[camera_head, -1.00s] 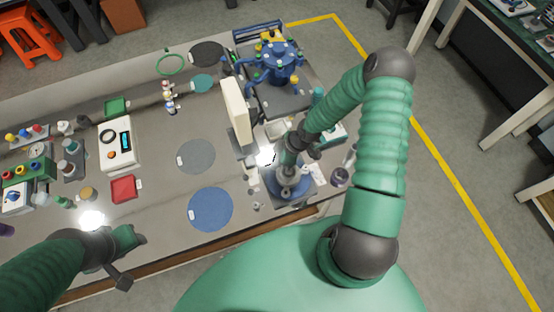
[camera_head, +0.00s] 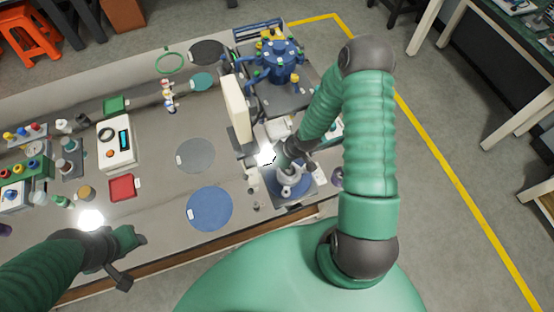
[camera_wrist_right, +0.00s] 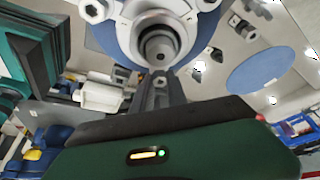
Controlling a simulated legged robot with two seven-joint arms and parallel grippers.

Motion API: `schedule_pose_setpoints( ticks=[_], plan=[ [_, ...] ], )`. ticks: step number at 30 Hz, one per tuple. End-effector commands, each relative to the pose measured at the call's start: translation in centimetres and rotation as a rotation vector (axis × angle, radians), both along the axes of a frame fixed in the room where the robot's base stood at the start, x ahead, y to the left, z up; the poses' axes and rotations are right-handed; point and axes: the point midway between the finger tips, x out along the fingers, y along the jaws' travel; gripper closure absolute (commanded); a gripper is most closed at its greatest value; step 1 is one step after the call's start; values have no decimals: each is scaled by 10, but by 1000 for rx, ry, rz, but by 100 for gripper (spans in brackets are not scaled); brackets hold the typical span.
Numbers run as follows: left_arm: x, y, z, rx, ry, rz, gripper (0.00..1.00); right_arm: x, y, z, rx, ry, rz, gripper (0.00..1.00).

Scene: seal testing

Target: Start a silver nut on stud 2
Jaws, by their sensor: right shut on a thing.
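The blue and grey flanged fixture (camera_head: 298,186) stands at the near right part of the table. In the right wrist view its pale face and blue rim (camera_wrist_right: 122,38) fill the top, with silver hex pieces (camera_wrist_right: 95,11) on it and a round grey metal part (camera_wrist_right: 160,46) in the middle. My right gripper (camera_wrist_right: 157,88) points at that part, its fingers shut on a small silver nut that they largely hide. I cannot tell whether the nut touches a stud; stud numbers are not readable. My left gripper (camera_head: 128,258) hangs above the near left table edge, apart from everything; its jaw gap is unclear.
A blue round mat (camera_head: 210,209) and a grey round mat (camera_head: 195,156) lie left of the fixture. A tall cream block (camera_head: 235,103) stands behind it. A blue many-armed device (camera_head: 277,64) is at the back. A white meter (camera_head: 116,142) and a red tray (camera_head: 123,187) are farther left.

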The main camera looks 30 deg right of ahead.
Motion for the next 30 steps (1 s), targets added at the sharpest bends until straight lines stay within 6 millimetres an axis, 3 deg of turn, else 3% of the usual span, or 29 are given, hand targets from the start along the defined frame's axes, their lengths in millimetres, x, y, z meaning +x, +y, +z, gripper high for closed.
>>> schedule_pose_setpoints(
  ticks=[4,12,20,24,25,30],
  plan=[
    [0,0,-4,0,0,0,56,-4,4,-4,3,11,-57,100],
    [0,0,-9,0,0,0,56,-5,5,-3,1,11,-337,100],
    [0,0,-9,0,0,0,56,-5,6,-3,3,12,-354,100],
    [0,0,-10,0,0,0,56,-5,10,-3,0,13,-530,100],
    [0,0,-10,0,0,0,56,-5,7,-3,1,12,-528,77],
    [0,0,-9,0,0,0,56,-4,6,-2,2,8,-525,56]
  ],
)
